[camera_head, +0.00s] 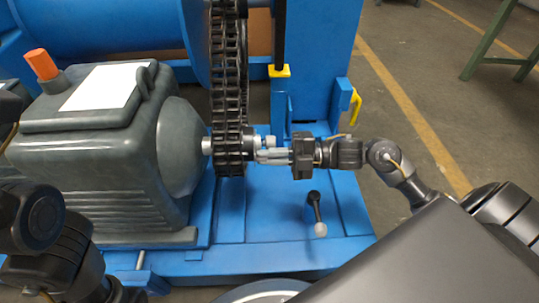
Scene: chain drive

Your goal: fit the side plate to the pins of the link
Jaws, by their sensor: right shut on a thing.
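The black roller chain (228,85) hangs in a vertical loop around the sprocket on the motor shaft. My right gripper (262,155) reaches in from the right, with its fingertips close beside the lower part of the chain. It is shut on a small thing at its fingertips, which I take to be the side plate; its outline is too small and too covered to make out. I cannot tell the link and its pins apart from the chain here, nor whether the plate touches them. Dark links of my left arm show at the lower left; its gripper is not in view.
A grey motor (95,150) with a white label stands left of the chain. A blue machine frame (318,70) rises behind. Open floor lies right.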

